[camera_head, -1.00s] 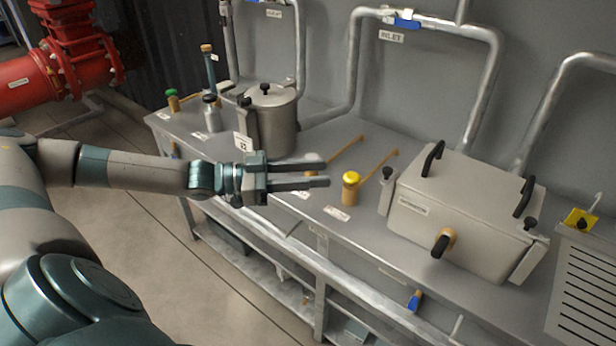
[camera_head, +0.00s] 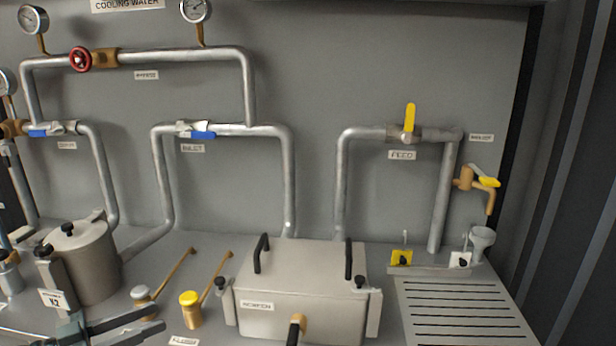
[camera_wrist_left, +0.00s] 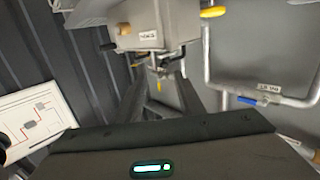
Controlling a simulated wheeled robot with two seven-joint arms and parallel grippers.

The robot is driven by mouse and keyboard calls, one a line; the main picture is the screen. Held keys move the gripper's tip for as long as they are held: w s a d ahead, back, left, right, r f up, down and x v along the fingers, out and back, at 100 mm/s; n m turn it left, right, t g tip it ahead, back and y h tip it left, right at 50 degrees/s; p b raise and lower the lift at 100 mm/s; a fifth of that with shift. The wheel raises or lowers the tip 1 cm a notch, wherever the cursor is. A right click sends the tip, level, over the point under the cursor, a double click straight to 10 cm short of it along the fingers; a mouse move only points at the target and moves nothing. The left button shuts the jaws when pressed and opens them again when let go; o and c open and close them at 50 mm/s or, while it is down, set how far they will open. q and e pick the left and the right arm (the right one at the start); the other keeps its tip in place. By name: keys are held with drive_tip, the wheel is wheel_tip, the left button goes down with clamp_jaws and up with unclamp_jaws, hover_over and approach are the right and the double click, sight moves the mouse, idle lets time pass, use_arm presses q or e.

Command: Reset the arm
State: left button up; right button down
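My left gripper (camera_head: 158,321) is at the lower left edge of the head view. Its two dark fingers point right, with a gap between them and nothing held. It is in front of the steel pot (camera_head: 92,262) and left of the yellow-capped brass item (camera_head: 191,312). In the left wrist view the fingers (camera_wrist_left: 163,98) also stand apart, with nothing between them. Most of my left arm is outside the head view. My right gripper is in neither view.
A steel box with black handles (camera_head: 300,285) stands mid-bench, beside a slotted drain plate (camera_head: 462,312) at right. Pipes with a blue-handled inlet valve (camera_head: 203,135) and yellow-handled feed valve (camera_head: 409,118) run along the wall. A diagram board (camera_wrist_left: 35,118) shows in the wrist view.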

use_arm(q)
drive_tip(key=s+d+f+n+g+y, duration=0.1)
drive_tip(key=s+d+f+y, duration=0.2)
drive_tip(key=d+f, duration=0.6)
drive_tip(key=s+d+f+n+g+y, duration=0.1)
drive_tip(key=s+d+f+y, duration=0.15)
drive_tip(key=d+f, duration=0.7)
drive_tip(key=s+a+f+n+g+y, duration=0.35)
drive_tip(key=s+f, duration=0.25)
drive_tip(key=s, duration=0.5)
drive_tip(key=s+a+f+n+g+y, duration=0.2)
drive_tip(key=s+a+f+g+y, duration=0.15)
drive_tip(key=s+f, duration=0.55)
drive_tip(key=w+d+f+t, duration=0.1)
drive_tip(key=w+d+f, duration=0.1)
drive_tip(key=f, duration=0.6)
drive_tip(key=w+d+f+t, duration=0.1)
drive_tip(key=w+f, duration=0.1)
drive_tip(key=f, duration=0.6)
drive_tip(key=s+d+f+t, duration=0.1)
drive_tip(key=s+d+f, duration=0.1)
drive_tip(key=f, duration=1.3)
drive_tip(key=shift+s+f+h, duration=0.2)
drive_tip(key=shift+s+h, duration=0.25)
drive_tip(key=shift+s, duration=0.05)
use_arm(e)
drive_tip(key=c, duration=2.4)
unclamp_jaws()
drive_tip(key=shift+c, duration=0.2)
